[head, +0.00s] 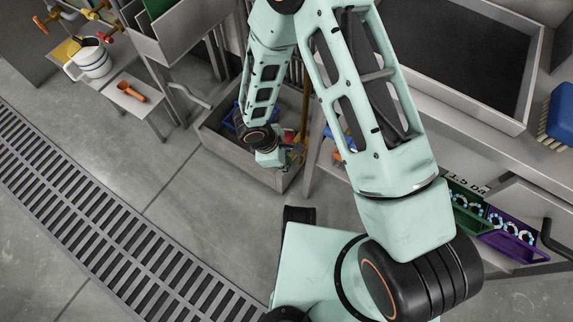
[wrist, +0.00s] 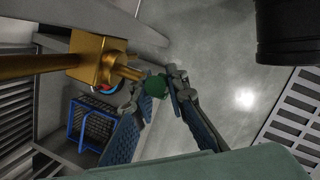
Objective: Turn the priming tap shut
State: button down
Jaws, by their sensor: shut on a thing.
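The priming tap shows in the wrist view as a brass block (wrist: 98,57) on a brass pipe, with a short stem leading to a green handle (wrist: 156,86). My gripper (wrist: 157,88) has one finger on each side of the green handle and is shut on it. In the head view my gripper (head: 291,156) is low over the trough, small and partly hidden by my wrist. A brass pipe (head: 304,112) stands beside it there. The green handle cannot be made out in the head view, and how far it is turned is unclear.
A grey trough (head: 222,146) stands below my gripper; a blue wire basket (wrist: 88,122) shows in the wrist view. A bench with a large tray (head: 470,97) and green and purple bins (head: 512,238) is at right. A jug (head: 92,60) stands upper left. A floor grating (head: 110,220) crosses open floor.

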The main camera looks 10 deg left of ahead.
jog(key=b, duration=0.1)
jog(key=y+b, duration=0.1)
jog(key=b, duration=0.1)
jog(key=shift+w+a+f, duration=0.1)
jog(key=shift+w+f, duration=0.1)
jog(key=shift+w, duration=0.05)
jog(key=shift+s+r+t+y+b, duration=0.1)
jog(key=shift+r+t+y+b, duration=0.2)
jog(key=shift+b, duration=0.35)
jog(key=c, duration=1.9)
grip_release()
jog(key=shift+s, duration=0.15)
jog(key=v, duration=1.1)
jog(key=shift+r, duration=0.45)
